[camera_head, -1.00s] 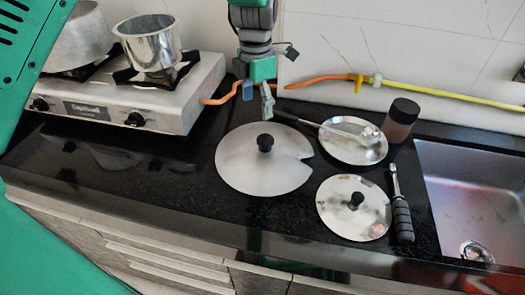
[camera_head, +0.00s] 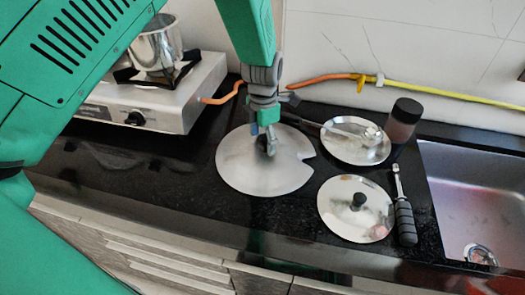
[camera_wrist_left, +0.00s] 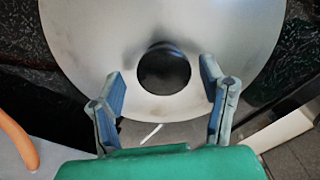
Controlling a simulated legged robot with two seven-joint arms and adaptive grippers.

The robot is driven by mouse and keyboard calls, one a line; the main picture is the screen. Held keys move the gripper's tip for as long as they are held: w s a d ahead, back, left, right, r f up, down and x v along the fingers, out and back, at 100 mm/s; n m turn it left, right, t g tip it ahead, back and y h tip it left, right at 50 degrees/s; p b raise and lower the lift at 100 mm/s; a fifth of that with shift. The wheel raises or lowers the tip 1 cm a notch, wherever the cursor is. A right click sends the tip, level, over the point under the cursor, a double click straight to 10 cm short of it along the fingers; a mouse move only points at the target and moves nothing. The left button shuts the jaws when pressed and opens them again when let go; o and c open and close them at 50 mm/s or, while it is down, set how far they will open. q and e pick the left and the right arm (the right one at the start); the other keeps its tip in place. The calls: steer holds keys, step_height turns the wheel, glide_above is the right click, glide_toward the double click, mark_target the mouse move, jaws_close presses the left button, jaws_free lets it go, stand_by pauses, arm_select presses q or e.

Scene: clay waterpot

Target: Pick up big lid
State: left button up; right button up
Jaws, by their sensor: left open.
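The big lid (camera_head: 245,175) is a round silver disc with a notch on its right side, lying on the black counter. Its black knob (camera_head: 262,146) is partly hidden behind my left gripper (camera_head: 265,142) in the head view. In the left wrist view the lid (camera_wrist_left: 90,35) fills the upper middle and its knob (camera_wrist_left: 164,69) shows whole. My left gripper (camera_wrist_left: 164,98) is open, with one finger on either side just below the knob in that picture. Whether it touches the lid cannot be told. My right gripper is not in view.
A smaller lid (camera_head: 340,222) with a black knob lies to the right. A plate (camera_head: 345,153) with a ladle, a dark jar (camera_head: 402,122) and a black-handled tool (camera_head: 405,215) are nearby. The stove (camera_head: 185,95) stands left, the sink (camera_head: 475,200) right. An orange hose (camera_head: 320,79) runs behind.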

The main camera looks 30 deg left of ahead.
arm_select(q)
steer(key=shift+d, duration=0.1)
steer(key=shift+d+r, duration=0.15)
steer(key=shift+d, duration=0.05)
steer(key=c, duration=0.4)
steer(key=shift+d, duration=0.25)
jaws_close()
steer(key=shift+a, duration=0.1)
steer(key=shift+a, duration=0.15)
